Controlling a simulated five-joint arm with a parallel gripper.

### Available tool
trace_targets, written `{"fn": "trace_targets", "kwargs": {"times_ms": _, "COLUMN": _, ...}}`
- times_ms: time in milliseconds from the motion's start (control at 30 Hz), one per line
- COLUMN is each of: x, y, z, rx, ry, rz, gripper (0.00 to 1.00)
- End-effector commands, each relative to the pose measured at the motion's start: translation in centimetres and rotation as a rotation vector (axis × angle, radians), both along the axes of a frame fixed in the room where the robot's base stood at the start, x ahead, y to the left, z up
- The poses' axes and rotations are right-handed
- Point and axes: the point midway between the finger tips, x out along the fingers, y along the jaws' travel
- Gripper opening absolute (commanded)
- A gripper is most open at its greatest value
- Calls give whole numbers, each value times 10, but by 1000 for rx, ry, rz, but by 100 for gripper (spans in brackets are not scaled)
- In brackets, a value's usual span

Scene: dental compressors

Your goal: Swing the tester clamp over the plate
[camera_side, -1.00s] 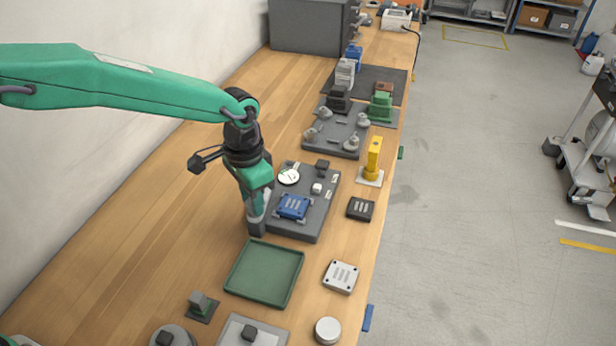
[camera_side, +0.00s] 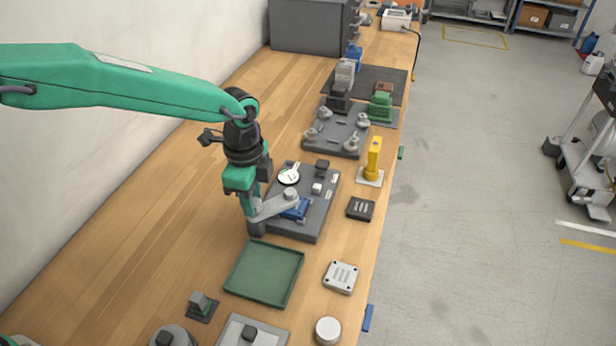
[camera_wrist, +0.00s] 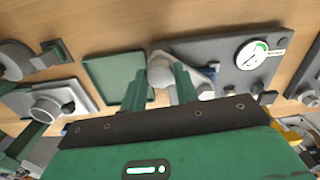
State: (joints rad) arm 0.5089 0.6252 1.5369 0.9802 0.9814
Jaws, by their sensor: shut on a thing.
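The tester (camera_side: 319,217) is a dark grey base with a round white dial gauge (camera_side: 289,177) and small blocks on it. A blue plate (camera_side: 301,211) lies at its near end. The grey tester clamp (camera_side: 272,208) is an arm on a post at the base's left corner. My gripper (camera_side: 250,208) points down at the clamp's post end, shut on the clamp. In the wrist view, my fingers (camera_wrist: 160,88) straddle the light grey clamp (camera_wrist: 162,68); the exact contact is hidden.
An empty green tray (camera_side: 263,273) lies just in front of the tester. A black plate (camera_side: 360,209), a white plate (camera_side: 341,277) and a yellow upright part (camera_side: 374,158) stand to the right. A grey fixture (camera_side: 338,132) lies behind. The bench's left side is clear.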

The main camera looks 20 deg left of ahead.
Motion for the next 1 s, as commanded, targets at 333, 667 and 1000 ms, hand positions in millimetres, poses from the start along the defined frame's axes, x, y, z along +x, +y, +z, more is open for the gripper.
{"fn": "trace_targets", "kwargs": {"times_ms": 333, "x": 1, "y": -1, "z": 3, "rx": -3, "ry": -4, "rz": -96, "gripper": 0}}
{"fn": "trace_targets", "kwargs": {"times_ms": 667, "x": 1, "y": -1, "z": 3, "rx": -3, "ry": -5, "rz": -101, "gripper": 0}}
{"fn": "trace_targets", "kwargs": {"times_ms": 1000, "x": 0, "y": -1, "z": 1, "rx": -1, "ry": -2, "rz": -97, "gripper": 52}}
